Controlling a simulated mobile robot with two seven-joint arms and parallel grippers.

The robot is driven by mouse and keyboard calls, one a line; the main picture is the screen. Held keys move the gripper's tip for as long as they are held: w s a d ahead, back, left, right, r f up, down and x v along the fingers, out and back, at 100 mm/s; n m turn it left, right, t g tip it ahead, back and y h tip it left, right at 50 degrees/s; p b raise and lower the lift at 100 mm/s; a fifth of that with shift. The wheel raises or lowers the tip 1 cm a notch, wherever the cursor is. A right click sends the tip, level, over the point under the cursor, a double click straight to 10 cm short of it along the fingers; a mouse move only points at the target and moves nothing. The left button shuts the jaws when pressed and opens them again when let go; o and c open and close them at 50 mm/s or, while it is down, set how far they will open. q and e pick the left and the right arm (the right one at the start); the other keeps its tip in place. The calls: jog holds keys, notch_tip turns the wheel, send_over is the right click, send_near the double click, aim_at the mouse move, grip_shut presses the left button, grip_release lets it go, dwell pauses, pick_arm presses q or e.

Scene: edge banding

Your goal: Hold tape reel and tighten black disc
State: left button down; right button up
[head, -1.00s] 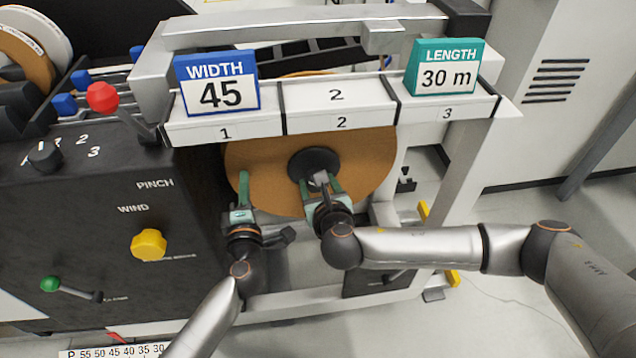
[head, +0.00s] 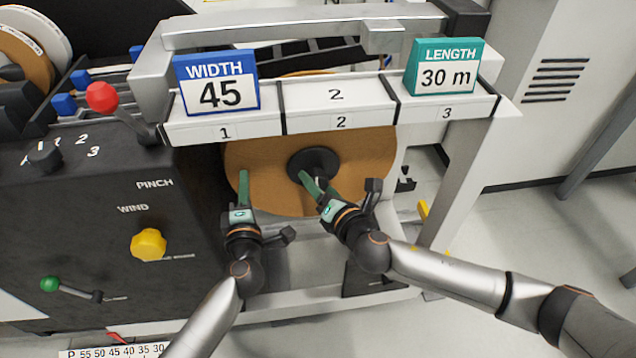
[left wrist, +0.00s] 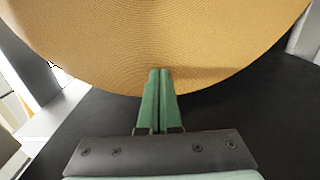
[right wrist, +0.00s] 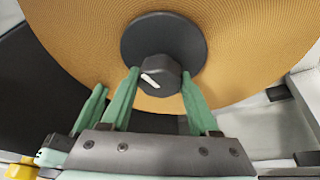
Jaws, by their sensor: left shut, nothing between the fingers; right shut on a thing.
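The tape reel (head: 372,165) is a large tan roll standing upright under the white shelf. The black disc (head: 318,160) sits at its centre; the right wrist view shows its round plate and central knob (right wrist: 155,76) with a white mark. My right gripper (head: 310,178) is shut on the black disc's knob, one green finger on each side. My left gripper (head: 243,174) has its fingers together, empty, at the reel's lower left. In the left wrist view the shut fingertips (left wrist: 160,72) overlap the reel's lower edge (left wrist: 200,50); contact is hard to tell.
A white shelf (head: 340,123) with blue WIDTH 45 (head: 216,83) and green LENGTH 30 m (head: 446,68) signs stands above the reel. The dark control panel (head: 80,215) with a yellow knob (head: 149,244) lies left. Open floor shows at right.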

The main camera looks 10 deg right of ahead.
pick_arm(q)
jog(key=shift+w+r, duration=0.1)
jog(key=shift+r, duration=0.05)
pick_arm(e)
jog(key=shift+a+m, duration=0.15)
jog(key=shift+m, duration=0.15)
jog(key=o, duration=1.4)
jog(key=shift+c, duration=0.2)
jog(key=shift+s, duration=0.1)
jog(key=v, duration=1.2)
jog(key=shift+d, duration=0.2)
pick_arm(q)
jog(key=s+p, duration=0.3)
jog(key=s, duration=0.5)
pick_arm(e)
notch_tip(320, 180, up, 3)
jog(key=shift+f, duration=0.1)
